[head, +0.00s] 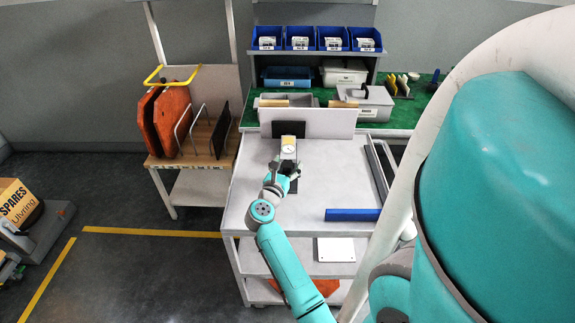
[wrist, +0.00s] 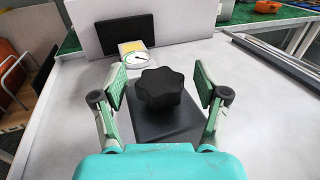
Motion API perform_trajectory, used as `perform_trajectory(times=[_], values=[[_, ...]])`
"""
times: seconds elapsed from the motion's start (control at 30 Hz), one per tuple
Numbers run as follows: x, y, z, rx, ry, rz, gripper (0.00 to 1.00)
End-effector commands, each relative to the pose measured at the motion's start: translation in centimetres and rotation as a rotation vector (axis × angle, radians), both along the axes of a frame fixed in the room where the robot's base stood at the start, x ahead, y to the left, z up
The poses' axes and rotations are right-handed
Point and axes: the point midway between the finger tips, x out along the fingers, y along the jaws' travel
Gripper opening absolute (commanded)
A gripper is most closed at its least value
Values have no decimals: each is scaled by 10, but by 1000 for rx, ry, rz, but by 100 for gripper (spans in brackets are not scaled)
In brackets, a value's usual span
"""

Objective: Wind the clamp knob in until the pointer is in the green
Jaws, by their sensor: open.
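The clamp knob (wrist: 160,88) is black with several lobes and stands on a dark grey base plate (wrist: 168,124) in the wrist view. My gripper (wrist: 160,82) is open, with one green-padded finger on each side of the knob and visible gaps between. Behind the knob is a dial gauge (wrist: 134,58) with a white face and a yellow surround; its dark pointer is too small to read against any green zone. In the head view the gauge (head: 288,147) stands just beyond my gripper (head: 283,172), which hides much of the knob there.
A black upright panel (wrist: 128,34) stands behind the gauge, before a grey board (head: 330,124). A blue bar (head: 352,215) lies at the right of the grey worktop (head: 245,205). A dark rail (head: 376,170) runs along the right edge. The worktop around the fixture is clear.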

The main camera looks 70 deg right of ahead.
Motion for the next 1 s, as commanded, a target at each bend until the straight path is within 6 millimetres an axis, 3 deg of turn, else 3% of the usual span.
perform_trajectory(times=[0.03, 0.2, 0.3, 0.5, 1.0], values=[[0, 0, 0, 0, 0, 0, 73], [0, 0, 0, 0, 0, 0, 31], [0, 0, 0, 0, 0, 0, 12], [1, -1, 0, 1, -1, -26, 12], [0, 0, 0, 1, 0, -276, 12]])
